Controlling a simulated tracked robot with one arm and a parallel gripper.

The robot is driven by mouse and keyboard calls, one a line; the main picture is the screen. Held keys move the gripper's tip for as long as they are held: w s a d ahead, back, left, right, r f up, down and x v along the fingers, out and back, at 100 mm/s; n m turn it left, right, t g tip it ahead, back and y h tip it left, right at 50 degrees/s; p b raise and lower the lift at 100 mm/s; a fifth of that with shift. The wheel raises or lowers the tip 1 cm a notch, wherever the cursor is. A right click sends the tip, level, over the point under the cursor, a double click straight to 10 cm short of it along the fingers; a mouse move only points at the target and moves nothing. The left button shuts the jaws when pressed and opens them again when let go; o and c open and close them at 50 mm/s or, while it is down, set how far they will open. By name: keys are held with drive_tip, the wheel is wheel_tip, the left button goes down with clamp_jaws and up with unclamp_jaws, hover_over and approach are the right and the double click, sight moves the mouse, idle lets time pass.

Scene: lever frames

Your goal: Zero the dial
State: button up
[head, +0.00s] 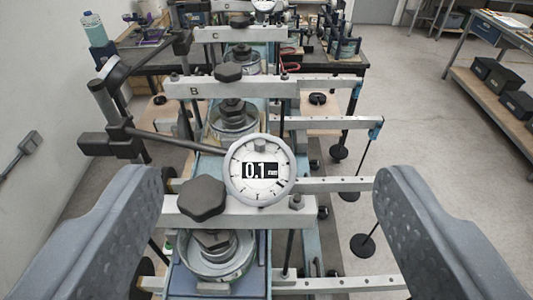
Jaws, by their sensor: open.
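The dial (259,171) is a round white gauge with a silver rim in the middle of the head view. Its display reads 0.1 with small unit letters that look like mm. A thin rod from the left joins the dial to a dark stand. My gripper (270,215) is open, with one grey finger at each side of the picture. The dial sits between and beyond the fingers, and neither finger touches it.
A dark knob (201,198) stands just left of the dial on a metal crossbar. A clamp block (110,145) and stand are at the left. More lever frames line up behind, one marked B. Weight hangers (363,245) are at the right. Open floor (430,130) lies beyond.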

sight(259, 165)
drive_tip(key=shift+o, duration=1.2)
drive_tip(key=w+r+g+p, duration=0.1)
drive_tip(key=w+d+r+m+g+p, duration=0.1)
drive_tip(key=p, duration=0.1)
drive_tip(key=w+r+g+h+p, duration=0.1)
drive_tip(key=w+p, duration=0.1)
drive_tip(key=shift+d+r+m, duration=0.3)
drive_tip(key=shift+r, duration=0.05)
drive_tip(key=w+f+g+p, duration=0.2)
drive_tip(key=w+f+p, duration=0.1)
drive_tip(key=f, duration=0.2)
drive_tip(key=w+a+f+g+p, duration=0.1)
drive_tip(key=w+f+g+p, duration=0.1)
drive_tip(key=f+g+p, duration=0.1)
drive_tip(key=w+a+f+n+g+y+p, duration=0.1)
drive_tip(key=w+f+g+p, duration=0.1)
drive_tip(key=f+p, duration=0.3)
drive_tip(key=shift+w+a+f+g, duration=0.15)
drive_tip(key=shift+w+f+g, duration=0.15)
drive_tip(key=shift+w+f, duration=0.55)
drive_tip(key=c, duration=1)
